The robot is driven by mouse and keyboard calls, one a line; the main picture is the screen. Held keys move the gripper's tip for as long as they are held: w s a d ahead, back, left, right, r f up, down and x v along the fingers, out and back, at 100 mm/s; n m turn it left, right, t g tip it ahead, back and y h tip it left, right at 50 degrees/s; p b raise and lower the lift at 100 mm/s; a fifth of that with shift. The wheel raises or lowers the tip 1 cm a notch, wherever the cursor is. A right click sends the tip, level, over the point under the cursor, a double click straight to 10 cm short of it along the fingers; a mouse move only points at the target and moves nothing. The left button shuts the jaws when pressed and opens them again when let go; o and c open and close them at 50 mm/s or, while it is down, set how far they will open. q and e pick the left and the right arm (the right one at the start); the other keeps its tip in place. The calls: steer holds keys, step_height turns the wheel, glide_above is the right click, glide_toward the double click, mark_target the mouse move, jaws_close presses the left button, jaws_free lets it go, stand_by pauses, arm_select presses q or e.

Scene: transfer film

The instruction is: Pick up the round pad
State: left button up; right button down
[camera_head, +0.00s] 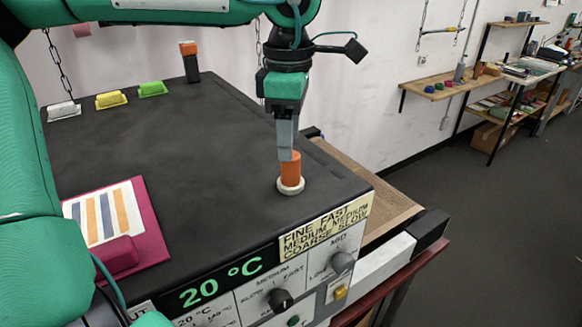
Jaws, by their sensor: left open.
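The round pad (290,186) is a white disc with an upright orange handle (290,166). It stands on the dark top of the machine, near its right front edge. My left gripper (287,151) comes down from above with its grey fingers at the top of the orange handle. Its jaws are open; the fingers overlap in this view, so I cannot tell whether they touch the handle. My right gripper is not in view.
White, yellow (111,99) and green (152,89) blocks line the back left. A black post with an orange top (190,62) stands at the back. A magenta board (150,222) with a striped sheet lies front left. The middle of the dark top (200,150) is clear.

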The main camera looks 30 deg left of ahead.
mark_target(291, 164)
arm_select(q)
steer(key=shift+w+f, duration=0.15)
steer(key=shift+f, duration=0.15)
steer(key=shift+d+f+p, duration=0.15)
steer(key=shift+f+p, duration=0.3)
steer(key=shift+p, duration=0.05)
step_height(291, 164, down, 3)
steer(key=shift+p, duration=0.8)
steer(key=shift+f, duration=0.65)
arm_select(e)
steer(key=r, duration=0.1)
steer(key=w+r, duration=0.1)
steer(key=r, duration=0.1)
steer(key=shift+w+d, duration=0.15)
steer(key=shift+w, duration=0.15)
arm_select(q)
steer(key=shift+c, duration=0.3)
steer(key=c, duration=1)
